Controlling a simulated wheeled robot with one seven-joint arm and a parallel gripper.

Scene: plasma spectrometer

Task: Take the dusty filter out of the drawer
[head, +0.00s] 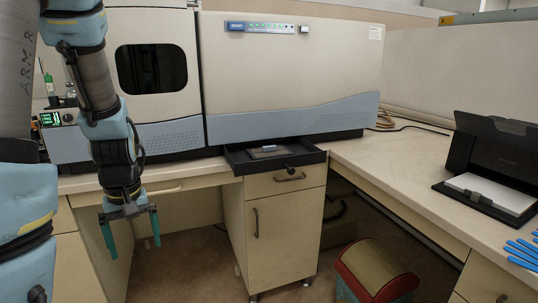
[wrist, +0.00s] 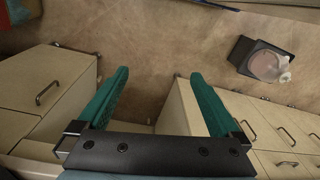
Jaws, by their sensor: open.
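The black drawer (head: 236,158) under the front of the spectrometer (head: 285,65) is pulled out over the bench edge. A flat grey and tan piece, which looks like the dusty filter (head: 268,152), lies inside it; its dust is too small to make out. My gripper (head: 131,240) hangs to the left of the drawer and lower than it, in front of the bench. Its two green fingers point down, apart, with nothing between them. The wrist view shows the open gripper (wrist: 158,80) above the floor; neither drawer nor filter shows there.
A cabinet (head: 277,235) with handles stands under the drawer. A red-and-tan bin (head: 375,272) is on the floor to its right. A black printer (head: 490,165) and blue gloves (head: 525,250) lie on the right bench. The wrist view shows cabinets (wrist: 45,90) on both sides.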

